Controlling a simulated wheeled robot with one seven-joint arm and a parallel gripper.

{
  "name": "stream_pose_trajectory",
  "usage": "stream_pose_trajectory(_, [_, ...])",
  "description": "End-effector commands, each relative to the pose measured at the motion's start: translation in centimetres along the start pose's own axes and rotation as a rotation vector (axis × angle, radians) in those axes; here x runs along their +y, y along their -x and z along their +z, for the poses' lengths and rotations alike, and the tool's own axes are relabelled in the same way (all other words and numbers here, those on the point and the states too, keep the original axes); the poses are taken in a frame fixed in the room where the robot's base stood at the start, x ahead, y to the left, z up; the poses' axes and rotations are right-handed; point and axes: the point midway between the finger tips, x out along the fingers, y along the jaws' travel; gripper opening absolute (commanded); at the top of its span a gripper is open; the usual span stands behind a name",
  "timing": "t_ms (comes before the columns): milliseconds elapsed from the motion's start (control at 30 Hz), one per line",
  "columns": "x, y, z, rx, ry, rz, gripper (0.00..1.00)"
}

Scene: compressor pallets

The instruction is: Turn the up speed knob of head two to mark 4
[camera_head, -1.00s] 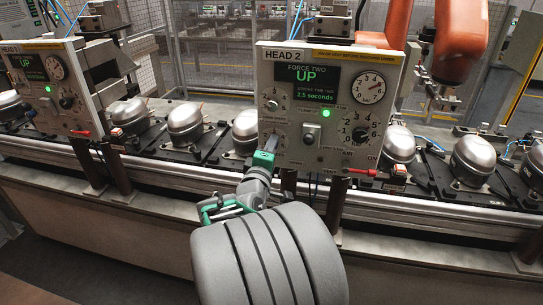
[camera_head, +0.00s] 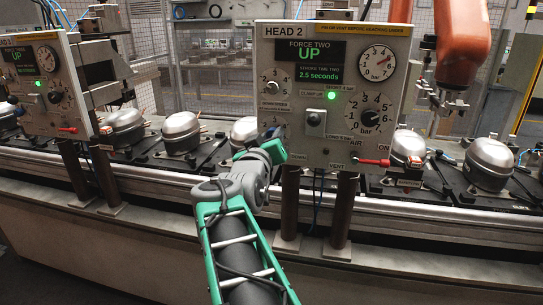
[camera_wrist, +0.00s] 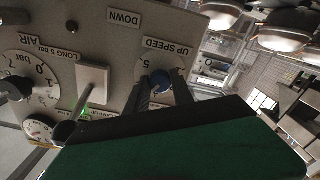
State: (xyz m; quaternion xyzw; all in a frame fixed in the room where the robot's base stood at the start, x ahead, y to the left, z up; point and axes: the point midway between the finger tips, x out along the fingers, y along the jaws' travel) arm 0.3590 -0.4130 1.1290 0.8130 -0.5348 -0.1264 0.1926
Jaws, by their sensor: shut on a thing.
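The head two panel (camera_head: 335,95) is grey, with a HEAD 2 label and a screen reading "FORCE TWO UP". In the head view, my gripper (camera_head: 275,138) is at the panel's lower left and hides the knob.
Above it on the panel is the down speed knob (camera_head: 272,87). A toggle switch (camera_head: 315,122), a pressure knob (camera_head: 372,118) and a red-handled valve (camera_head: 372,162) are to the right. Silver compressors (camera_head: 183,132) stand on the line behind. An orange robot arm (camera_head: 462,40) hangs at right.

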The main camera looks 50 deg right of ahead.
Motion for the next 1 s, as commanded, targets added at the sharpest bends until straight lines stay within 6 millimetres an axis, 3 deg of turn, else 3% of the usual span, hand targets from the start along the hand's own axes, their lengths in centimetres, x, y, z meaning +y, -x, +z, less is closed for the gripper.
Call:
stream_pose_trajectory(33, [-0.37, 0.00, 0.87, 0.002, -0.042, 0.002, 0.00])
stream_pose_trajectory(500, [-0.28, -0.02, 0.48, -0.001, -0.379, 0.000, 0.00])
stream_pose_trajectory(1000, [-0.09, -0.03, 0.07, -0.002, -0.466, 0.001, 0.00])
